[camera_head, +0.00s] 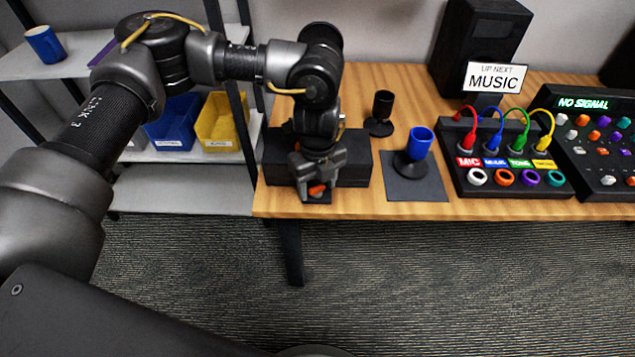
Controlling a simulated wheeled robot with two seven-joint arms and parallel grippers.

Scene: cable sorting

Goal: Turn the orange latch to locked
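The orange latch (317,190) is a small orange piece low on the front of a black box (357,170) at the left end of the wooden table. My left gripper (318,180) points down right at the latch and hides part of it. I cannot tell whether the fingers touch the latch or stand just around it. Which way the latch is turned is also unclear. My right gripper is not in view.
A blue cup-like piece (419,143) on a dark mat and a black one (382,106) stand right of the box. Farther right are a cable panel (512,187) with several coloured plugs and a mixer (600,185). A shelf (190,203) with bins stands left.

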